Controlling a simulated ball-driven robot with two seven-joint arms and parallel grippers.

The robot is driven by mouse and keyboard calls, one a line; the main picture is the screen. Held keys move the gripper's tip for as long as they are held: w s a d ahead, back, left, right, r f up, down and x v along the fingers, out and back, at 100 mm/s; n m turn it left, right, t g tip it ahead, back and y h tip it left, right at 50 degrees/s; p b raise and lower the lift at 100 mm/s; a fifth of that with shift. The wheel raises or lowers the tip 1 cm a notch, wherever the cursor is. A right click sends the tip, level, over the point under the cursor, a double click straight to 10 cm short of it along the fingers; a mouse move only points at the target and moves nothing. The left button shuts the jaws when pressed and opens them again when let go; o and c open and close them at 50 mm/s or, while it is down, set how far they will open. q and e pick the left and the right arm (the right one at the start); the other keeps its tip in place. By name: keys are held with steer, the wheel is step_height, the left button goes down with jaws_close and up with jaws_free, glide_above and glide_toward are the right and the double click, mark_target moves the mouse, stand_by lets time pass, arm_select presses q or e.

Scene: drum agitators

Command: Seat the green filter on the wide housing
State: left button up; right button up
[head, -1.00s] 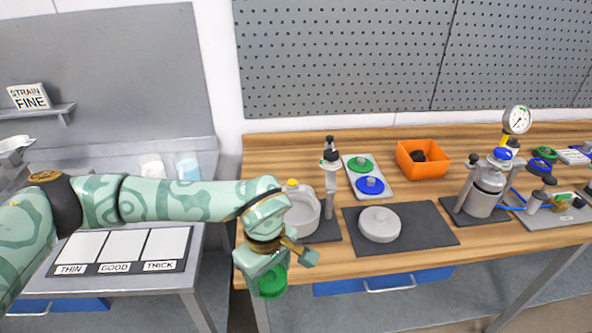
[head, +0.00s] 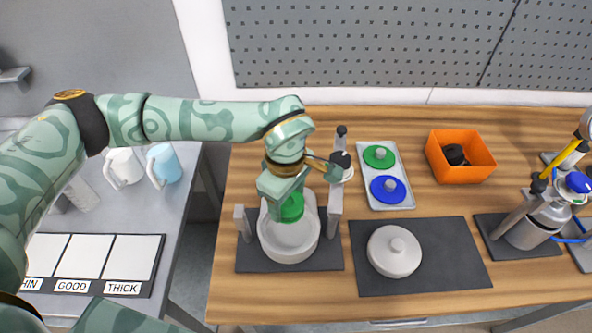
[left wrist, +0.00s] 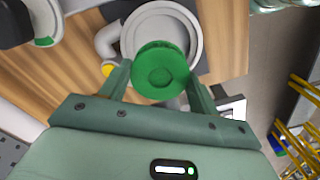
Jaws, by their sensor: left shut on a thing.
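My left gripper (head: 290,200) is shut on the green filter (head: 291,209), a round green piece. It holds the filter over the back part of the wide housing (head: 289,246), a pale round bowl standing on a dark mat. In the left wrist view the filter (left wrist: 161,72) sits between the two fingers (left wrist: 160,90) and covers part of the housing's rim (left wrist: 196,36). The filter looks off the housing's centre; whether it touches the housing I cannot tell. My right gripper is not in view.
Grey posts flank the housing, one at its right (head: 335,208). A pale knobbed lid (head: 394,251) lies on a dark mat to the right. A tray (head: 397,172) holds green and blue discs. An orange bin (head: 461,157) and a metal canister (head: 540,225) stand farther right.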

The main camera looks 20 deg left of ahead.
arm_select(q)
steer(key=shift+s+f+b, duration=0.25)
steer(key=shift+f+b, duration=0.6)
steer(key=shift+f, duration=0.15)
step_height(320, 180, down, 4)
steer(key=b, duration=0.2)
steer(key=shift+w+b, duration=0.1)
steer(key=shift+b, duration=0.25)
steer(key=shift+f, duration=0.6)
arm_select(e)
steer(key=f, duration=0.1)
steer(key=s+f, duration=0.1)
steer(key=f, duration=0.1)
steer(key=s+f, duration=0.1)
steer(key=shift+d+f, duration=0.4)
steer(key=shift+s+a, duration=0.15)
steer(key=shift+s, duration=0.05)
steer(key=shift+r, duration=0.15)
arm_select(q)
steer(key=shift+d+f, duration=0.1)
steer(key=shift+f, duration=0.15)
steer(key=shift+f+b, duration=0.3)
steer(key=shift+b, duration=0.05)
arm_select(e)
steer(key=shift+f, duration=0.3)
